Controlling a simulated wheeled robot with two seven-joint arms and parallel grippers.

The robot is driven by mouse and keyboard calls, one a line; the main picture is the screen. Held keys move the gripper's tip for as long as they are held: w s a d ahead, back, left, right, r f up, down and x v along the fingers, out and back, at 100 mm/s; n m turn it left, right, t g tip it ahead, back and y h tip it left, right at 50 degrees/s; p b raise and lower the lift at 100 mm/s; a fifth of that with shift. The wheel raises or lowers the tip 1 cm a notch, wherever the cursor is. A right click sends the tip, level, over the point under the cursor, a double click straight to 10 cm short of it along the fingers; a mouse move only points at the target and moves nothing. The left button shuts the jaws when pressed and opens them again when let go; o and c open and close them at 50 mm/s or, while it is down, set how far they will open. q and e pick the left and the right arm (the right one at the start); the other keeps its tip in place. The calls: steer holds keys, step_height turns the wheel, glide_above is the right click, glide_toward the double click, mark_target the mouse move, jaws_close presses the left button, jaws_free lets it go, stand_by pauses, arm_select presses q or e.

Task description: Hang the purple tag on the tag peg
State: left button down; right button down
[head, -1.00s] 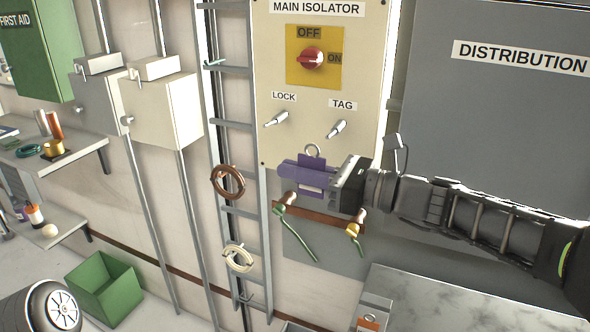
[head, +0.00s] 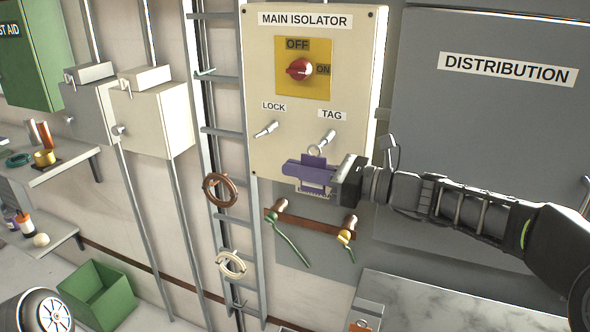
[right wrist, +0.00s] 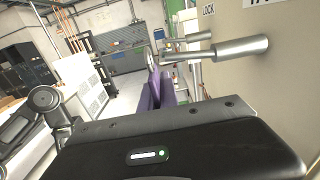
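The purple tag (head: 313,161), with a metal ring at its top, is held in front of the main isolator panel. My right gripper (head: 312,172) comes in from the right and is shut on the tag below its ring. The tag peg (head: 328,138) sticks out under the TAG label. The ring overlaps the peg's tip in the head view. In the right wrist view the peg (right wrist: 240,49) points toward the ring (right wrist: 151,60) and its tip meets it; I cannot tell whether the ring is around it. My left gripper is not in view.
The lock peg (head: 265,130) stands to the left of the tag peg. A rail (head: 315,225) with green and yellow items hangs below the panel. The grey distribution cabinet (head: 480,130) is behind my right arm. A cable ladder (head: 222,131) runs along the left.

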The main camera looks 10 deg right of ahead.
steer(key=shift+w+d+p, duration=0.3)
steer(key=shift+w+d, duration=0.1)
steer(key=shift+w, duration=0.2)
steer(key=shift+w+d+p, duration=0.25)
steer(key=shift+w+d, duration=0.15)
steer(key=shift+w, duration=0.2)
steer(key=shift+w+d+f+p, duration=0.3)
steer(key=shift+w+d, duration=0.05)
steer(key=shift+w, duration=0.15)
steer(key=c, duration=1.5)
jaws_free()
steer(key=shift+c, duration=0.2)
steer(key=b+v, duration=0.2)
steer(key=v, duration=0.5)
steer(key=shift+s+d, duration=0.25)
steer(key=shift+d, duration=0.05)
